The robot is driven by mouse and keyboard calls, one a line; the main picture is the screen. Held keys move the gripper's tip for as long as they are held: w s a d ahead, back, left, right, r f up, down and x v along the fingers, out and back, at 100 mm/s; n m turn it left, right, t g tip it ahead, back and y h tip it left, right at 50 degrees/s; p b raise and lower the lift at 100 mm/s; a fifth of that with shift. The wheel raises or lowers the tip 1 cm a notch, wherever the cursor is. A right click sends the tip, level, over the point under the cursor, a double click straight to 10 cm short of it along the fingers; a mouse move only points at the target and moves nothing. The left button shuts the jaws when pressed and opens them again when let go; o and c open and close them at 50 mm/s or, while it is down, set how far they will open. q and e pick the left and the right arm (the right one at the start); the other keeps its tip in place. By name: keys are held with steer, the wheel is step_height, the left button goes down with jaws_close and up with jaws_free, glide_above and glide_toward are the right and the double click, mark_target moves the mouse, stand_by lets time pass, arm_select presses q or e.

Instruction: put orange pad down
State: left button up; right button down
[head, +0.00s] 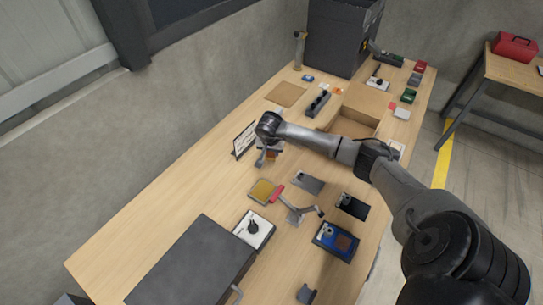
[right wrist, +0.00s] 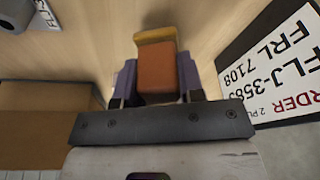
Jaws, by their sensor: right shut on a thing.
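My right gripper (head: 266,157) is over the wooden table, just right of the standing sign, and small in the head view. The right wrist view shows its two purplish fingers (right wrist: 158,82) shut on the orange pad (right wrist: 157,70). The orange pad sits between the fingers, with a yellow-tan piece (right wrist: 155,35) at its far end; I cannot tell whether that piece is part of it. In the head view, only a small orange patch shows at the gripper. I cannot tell whether the pad touches the table. My left gripper is not in view.
A lettered sign (head: 244,139) stands close by, also at right in the wrist view (right wrist: 280,65). A yellow-topped pad (head: 262,191), a grey plate (head: 307,183) and a blue box (head: 336,241) lie nearer. A dark grey case (head: 190,265) fills the near left. The table's left strip is bare.

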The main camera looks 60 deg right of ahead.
mark_target(271, 156)
steer(key=x, duration=0.3)
steer(key=shift+s+a+f, duration=0.2)
steer(key=shift+a, duration=0.2)
steer(key=shift+d+f, duration=0.1)
steer(key=shift+f+b, duration=0.15)
steer(key=shift+b, duration=0.15)
steer(key=c, duration=1.1)
jaws_free()
steer(key=o, duration=0.4)
steer(key=shift+c, duration=0.2)
